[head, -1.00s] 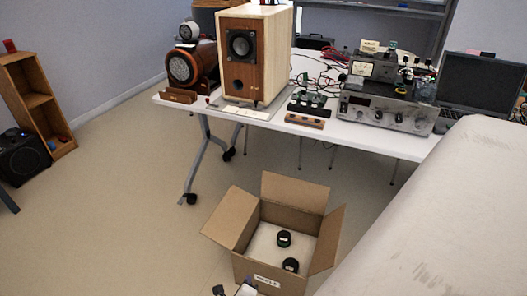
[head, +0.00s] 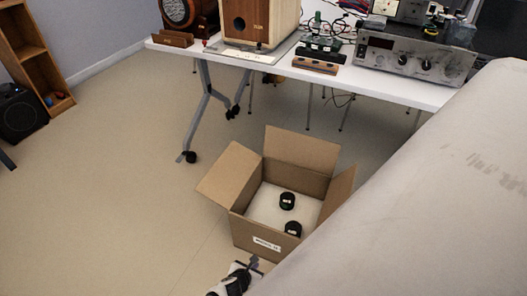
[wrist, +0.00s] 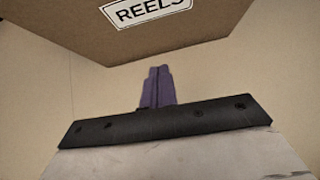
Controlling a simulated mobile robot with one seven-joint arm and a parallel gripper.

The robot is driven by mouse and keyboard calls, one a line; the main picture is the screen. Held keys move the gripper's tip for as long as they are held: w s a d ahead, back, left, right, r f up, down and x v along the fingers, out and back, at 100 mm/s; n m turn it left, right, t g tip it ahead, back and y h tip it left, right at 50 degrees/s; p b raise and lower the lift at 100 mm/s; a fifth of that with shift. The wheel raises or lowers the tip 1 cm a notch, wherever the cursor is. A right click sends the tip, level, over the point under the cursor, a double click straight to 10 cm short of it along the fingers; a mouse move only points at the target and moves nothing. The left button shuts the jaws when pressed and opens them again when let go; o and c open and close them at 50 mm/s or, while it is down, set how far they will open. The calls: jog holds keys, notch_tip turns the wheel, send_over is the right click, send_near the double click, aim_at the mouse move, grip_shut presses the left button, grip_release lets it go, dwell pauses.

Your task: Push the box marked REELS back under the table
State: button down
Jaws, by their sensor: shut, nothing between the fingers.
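The cardboard box (head: 258,232) stands on the floor in front of the table (head: 400,91), with its flaps open. Two dark round items (head: 287,201) lie inside on a pale surface. Its front label is small in the head view; in the wrist view the box (wrist: 200,32) fills the top and its label reads REELS. My gripper (head: 254,262) is low at the near side of the box in the head view. In the wrist view my gripper (wrist: 158,72) is shut and empty, its purple fingers pointing at the box's lower edge. I cannot tell whether they touch it.
A table leg with a caster (head: 189,157) stands behind and left of the box. The floor under the table looks open, with some thin legs and a cable. A wooden shelf (head: 30,55) and a black speaker (head: 20,120) stand far left.

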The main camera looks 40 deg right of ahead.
jog(key=w+d+f+b, duration=0.2)
jog(key=d+f, duration=0.2)
jog(key=d, duration=0.3)
jog(key=shift+w+d, duration=0.2)
jog(key=shift+w, duration=0.2)
jog(key=shift+w, duration=0.15)
